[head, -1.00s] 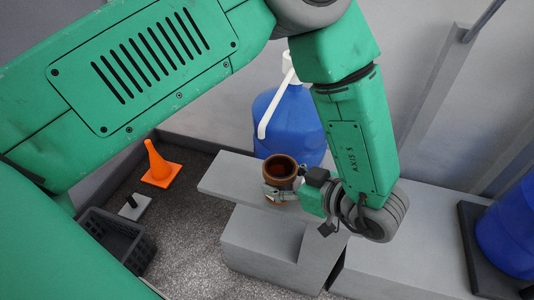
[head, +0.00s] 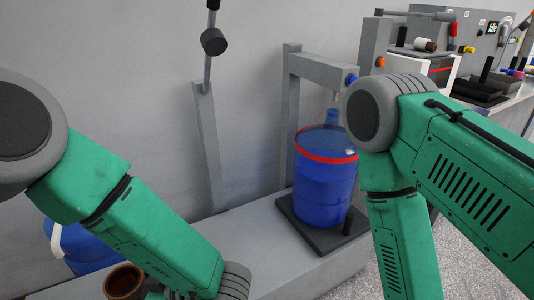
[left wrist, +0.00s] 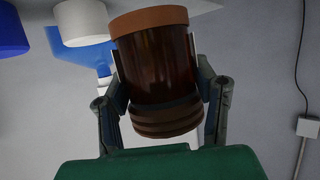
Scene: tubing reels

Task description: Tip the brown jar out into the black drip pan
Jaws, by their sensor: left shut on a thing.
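The brown jar (head: 124,282) is at the lower left edge of the head view, its open dark mouth facing up and its lower part cut off. In the left wrist view the jar (left wrist: 155,75) has a lighter orange-brown rim and a ridged base. My left gripper (left wrist: 160,85) is shut on its sides. A flat dark pan (head: 300,232) is under a blue drum. I cannot tell which is the drip pan. My right arm shows, but its gripper is out of view.
The blue drum (head: 325,185) with a red band stands on a grey ledge (head: 285,270) below a grey frame. A lever post (head: 208,150) leans by the wall. A blue jug (head: 85,252) is beside my left arm. The far bench carries several small items.

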